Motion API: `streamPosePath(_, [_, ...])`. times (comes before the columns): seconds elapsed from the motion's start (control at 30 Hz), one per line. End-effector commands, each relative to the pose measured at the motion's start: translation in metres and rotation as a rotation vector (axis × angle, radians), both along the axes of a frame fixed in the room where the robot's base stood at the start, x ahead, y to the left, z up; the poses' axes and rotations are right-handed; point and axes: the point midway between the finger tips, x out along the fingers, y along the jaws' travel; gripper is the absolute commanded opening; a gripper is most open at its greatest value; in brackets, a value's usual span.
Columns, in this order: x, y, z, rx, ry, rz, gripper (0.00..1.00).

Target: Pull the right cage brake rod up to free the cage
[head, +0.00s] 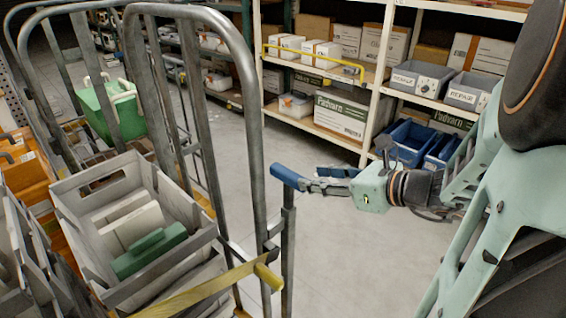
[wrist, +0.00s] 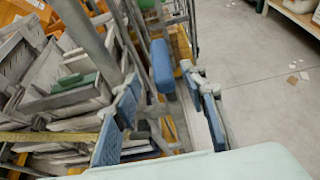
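The brake rod (head: 288,240) stands upright at the cage's right front post, with a blue handle (head: 287,177) across its top. The blue handle also shows in the wrist view (wrist: 162,66), between and just beyond the fingertips. My gripper (head: 311,183) comes in from the right at about handle height. In the wrist view its two blue-padded fingers (wrist: 165,88) are wide apart with nothing held. I cannot tell whether a finger touches the handle. The cage (head: 252,110) is a grey tubular frame at the left. The rod's lower end is out of frame.
A grey crate (head: 78,198) with white and green items sits in the cage. A yellow bar (head: 205,291) crosses the cage front, its end (head: 268,277) beside the rod. Racks with cartons (head: 342,116) and blue bins (head: 410,140) stand behind. Grey floor (head: 350,250) lies clear.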

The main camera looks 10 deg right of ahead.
Motion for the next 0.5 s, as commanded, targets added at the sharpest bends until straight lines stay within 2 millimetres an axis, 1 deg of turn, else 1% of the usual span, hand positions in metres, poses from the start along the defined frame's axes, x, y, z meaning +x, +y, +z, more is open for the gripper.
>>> streamPosePath(0.3, [0.044, 0.033, -0.025, 0.0, 0.001, 0.004, 0.39])
streamPosePath(0.5, [0.065, 0.047, -0.034, -0.003, 0.0, 0.003, 0.39])
